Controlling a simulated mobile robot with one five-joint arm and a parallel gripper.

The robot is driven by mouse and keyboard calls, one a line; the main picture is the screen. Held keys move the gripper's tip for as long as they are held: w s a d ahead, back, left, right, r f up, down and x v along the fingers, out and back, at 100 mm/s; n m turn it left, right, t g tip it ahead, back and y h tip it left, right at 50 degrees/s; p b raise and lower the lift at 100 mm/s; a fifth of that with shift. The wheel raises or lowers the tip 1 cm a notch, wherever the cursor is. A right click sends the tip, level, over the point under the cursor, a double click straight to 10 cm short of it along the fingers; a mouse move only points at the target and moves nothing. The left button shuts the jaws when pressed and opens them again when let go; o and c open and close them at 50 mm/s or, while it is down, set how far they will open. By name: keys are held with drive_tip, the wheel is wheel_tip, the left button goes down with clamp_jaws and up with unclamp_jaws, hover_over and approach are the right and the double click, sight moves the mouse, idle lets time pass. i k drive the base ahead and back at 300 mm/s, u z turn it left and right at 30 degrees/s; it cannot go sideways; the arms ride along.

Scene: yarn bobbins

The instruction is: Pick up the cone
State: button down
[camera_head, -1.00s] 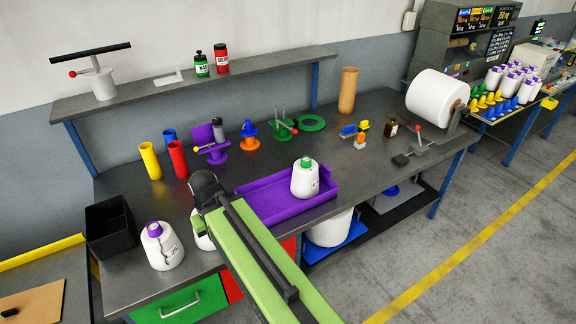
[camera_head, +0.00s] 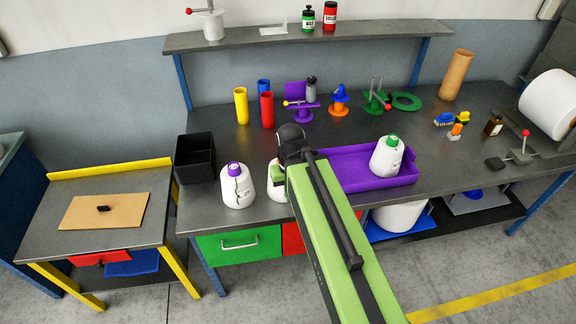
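A white yarn cone with a purple top (camera_head: 238,190) stands upright on the workbench at the left, with a dark crack-like mark on its side. A second white cone (camera_head: 274,190) stands just right of it, partly hidden by my green arm. A third white cone with a green top (camera_head: 387,158) stands in the purple tray (camera_head: 348,165). My arm reaches over the bench front.
A black bin (camera_head: 195,158) stands left of the cones. Yellow (camera_head: 241,106) and red tubes stand behind, with small coloured fixtures farther right. A side table (camera_head: 150,230) with a brown board adjoins at left. A white roll (camera_head: 550,103) is at far right.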

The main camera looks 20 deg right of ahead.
sight(239, 193)
drive_tip(key=u, duration=3.7)
drive_tip(key=k, duration=1.85)
drive_tip(key=z, duration=0.35)
drive_tip(key=i, duration=1)
